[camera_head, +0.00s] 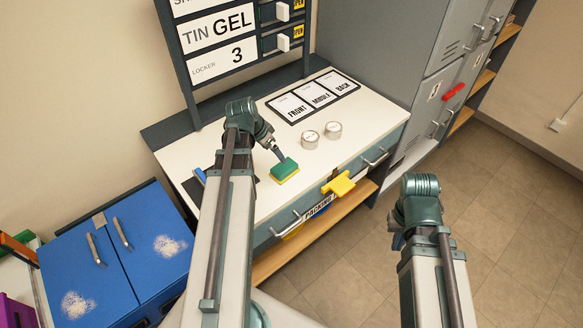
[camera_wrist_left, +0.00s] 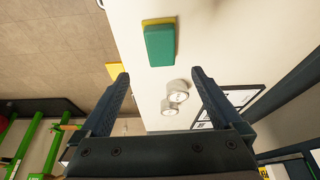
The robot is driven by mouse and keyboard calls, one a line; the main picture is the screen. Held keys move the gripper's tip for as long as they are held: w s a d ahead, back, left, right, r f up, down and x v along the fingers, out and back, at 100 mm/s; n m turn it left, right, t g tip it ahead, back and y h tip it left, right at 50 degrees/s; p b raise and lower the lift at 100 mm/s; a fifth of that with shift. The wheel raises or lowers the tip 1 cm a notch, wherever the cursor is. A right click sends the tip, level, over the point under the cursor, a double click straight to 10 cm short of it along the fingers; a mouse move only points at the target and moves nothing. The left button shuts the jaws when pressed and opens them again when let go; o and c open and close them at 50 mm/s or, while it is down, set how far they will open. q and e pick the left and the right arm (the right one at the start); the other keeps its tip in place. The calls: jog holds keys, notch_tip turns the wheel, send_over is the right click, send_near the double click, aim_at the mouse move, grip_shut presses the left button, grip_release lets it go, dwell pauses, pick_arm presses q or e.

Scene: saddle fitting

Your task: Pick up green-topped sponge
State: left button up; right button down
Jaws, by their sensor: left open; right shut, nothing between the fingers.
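The green-topped sponge (camera_head: 284,170) lies on the white counter, green side up, with a yellow layer below. In the left wrist view the sponge (camera_wrist_left: 160,46) sits past the fingertips, roughly centred between them and apart from both. My left gripper (camera_head: 279,153) is close to the sponge at its far left side in the head view. Its fingers (camera_wrist_left: 159,76) are spread, with nothing between them. My right gripper (camera_head: 397,241) is shut and empty, off to the right above the floor, and mostly hidden by its own wrist.
Two round tins (camera_head: 310,139) (camera_head: 333,130) stand behind and right of the sponge. A label board (camera_head: 313,96) lies farther back. A blue cabinet (camera_head: 115,255) stands left.

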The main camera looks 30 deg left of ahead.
aim_at(284, 167)
pick_arm(q)
jog(key=shift+b+x, duration=6.3)
jog(key=shift+x, duration=0.6)
jog(key=shift+a+f, duration=0.1)
jog(key=shift+f, duration=0.1)
jog(key=c, duration=1.2)
jog(key=shift+c, duration=0.2)
jog(key=shift+r, duration=0.1)
